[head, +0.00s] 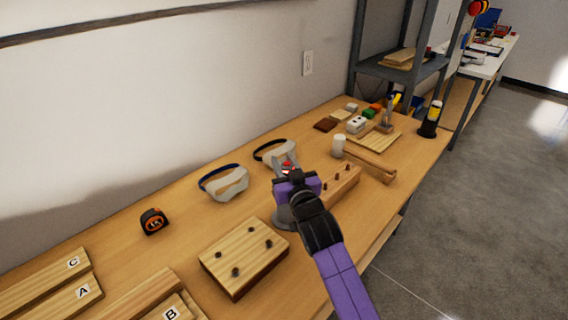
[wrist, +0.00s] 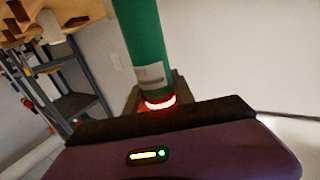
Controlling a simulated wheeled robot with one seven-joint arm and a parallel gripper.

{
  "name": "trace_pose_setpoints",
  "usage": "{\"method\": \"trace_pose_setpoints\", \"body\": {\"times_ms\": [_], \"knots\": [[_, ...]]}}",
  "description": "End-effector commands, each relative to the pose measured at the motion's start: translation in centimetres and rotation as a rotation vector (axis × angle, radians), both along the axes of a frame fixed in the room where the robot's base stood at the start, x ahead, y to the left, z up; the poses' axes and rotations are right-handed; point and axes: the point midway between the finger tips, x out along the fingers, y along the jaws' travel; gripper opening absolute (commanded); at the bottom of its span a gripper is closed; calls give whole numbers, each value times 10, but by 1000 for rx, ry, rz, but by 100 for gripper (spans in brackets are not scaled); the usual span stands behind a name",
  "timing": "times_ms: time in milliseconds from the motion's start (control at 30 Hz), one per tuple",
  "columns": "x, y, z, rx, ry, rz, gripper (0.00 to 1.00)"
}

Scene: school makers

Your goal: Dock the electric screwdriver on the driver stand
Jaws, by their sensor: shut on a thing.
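My purple and black gripper (head: 292,180) is over the middle of the workbench in the head view, and it is shut on the electric screwdriver. In the wrist view the screwdriver (wrist: 146,45) is a green cylinder with a pale label and a glowing red ring near the dark edge of my gripper. In the head view my gripper hides nearly all of it; only a small red and white bit shows. A grey rounded base (head: 281,217), seemingly the driver stand, shows below my gripper, mostly covered. I cannot tell whether the screwdriver touches it.
A pegged wooden block (head: 243,258) is in front and a longer one (head: 343,185) is to the right. A mallet (head: 368,165) lies beyond. Goggles (head: 226,184) and a tape measure (head: 153,221) sit towards the wall. Lettered boards (head: 45,285) lie at left.

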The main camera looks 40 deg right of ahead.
Motion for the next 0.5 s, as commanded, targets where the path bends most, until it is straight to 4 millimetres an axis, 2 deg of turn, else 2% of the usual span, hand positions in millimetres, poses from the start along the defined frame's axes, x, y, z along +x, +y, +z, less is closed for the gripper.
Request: {"method": "trace_pose_setpoints", "body": {"times_ms": [500], "knots": [[0,0,-4,-1,-2,0,0]]}}
